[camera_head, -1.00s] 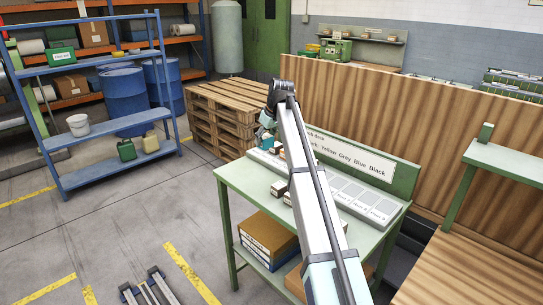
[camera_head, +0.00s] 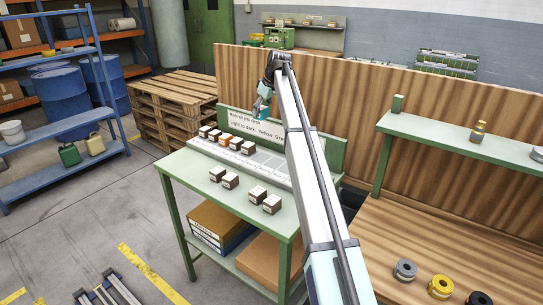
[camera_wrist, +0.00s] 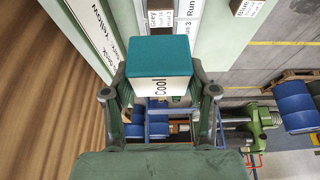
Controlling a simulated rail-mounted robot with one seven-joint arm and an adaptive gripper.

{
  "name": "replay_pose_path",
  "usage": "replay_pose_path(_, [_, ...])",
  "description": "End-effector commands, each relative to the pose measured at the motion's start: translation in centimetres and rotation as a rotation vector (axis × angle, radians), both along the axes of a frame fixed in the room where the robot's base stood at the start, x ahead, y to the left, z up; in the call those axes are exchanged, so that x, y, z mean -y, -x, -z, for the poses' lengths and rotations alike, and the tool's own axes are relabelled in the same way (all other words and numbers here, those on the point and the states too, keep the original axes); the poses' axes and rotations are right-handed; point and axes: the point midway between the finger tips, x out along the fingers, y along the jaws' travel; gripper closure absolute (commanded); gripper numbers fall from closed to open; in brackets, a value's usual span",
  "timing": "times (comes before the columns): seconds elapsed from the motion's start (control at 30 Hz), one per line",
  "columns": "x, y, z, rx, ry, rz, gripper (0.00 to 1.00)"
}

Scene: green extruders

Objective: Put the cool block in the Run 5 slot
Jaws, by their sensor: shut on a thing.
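The cool block (camera_wrist: 158,85) is teal with a white face reading "Cool". My gripper (camera_wrist: 160,95) is shut on it, one finger on each side. In the head view the teal block (camera_head: 260,110) and my gripper (camera_head: 263,99) are raised near the sign at the back of the green table. The slot rack (camera_head: 268,164) below holds several blocks at its left and shows empty slots toward the right. In the wrist view a "Run 3" label (camera_wrist: 188,35) shows beyond the block. I cannot read a Run 5 label; my arm hides the rack's right end.
Several loose blocks (camera_head: 230,180) stand on the table's front part. The sign (camera_head: 250,128), reading "Light to dark", rises behind the rack. A wooden partition (camera_head: 400,110) stands behind the table. A workbench (camera_head: 450,250) with several spools is at right.

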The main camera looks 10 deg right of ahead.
Motion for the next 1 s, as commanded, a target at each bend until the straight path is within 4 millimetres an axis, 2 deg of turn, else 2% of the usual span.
replay_pose_path(0.53, [0.0,0.2,12.1,-0.002,0.001,-0.001,0.79])
replay_pose_path(0.7, [0.0,0.1,14.2,0.000,0.000,-0.001,0.79])
replay_pose_path(0.87, [0.0,0.1,15.0,0.000,0.000,-0.001,0.79])
replay_pose_path(1.0, [0.0,0.1,16.4,-0.001,0.000,-0.001,0.79])
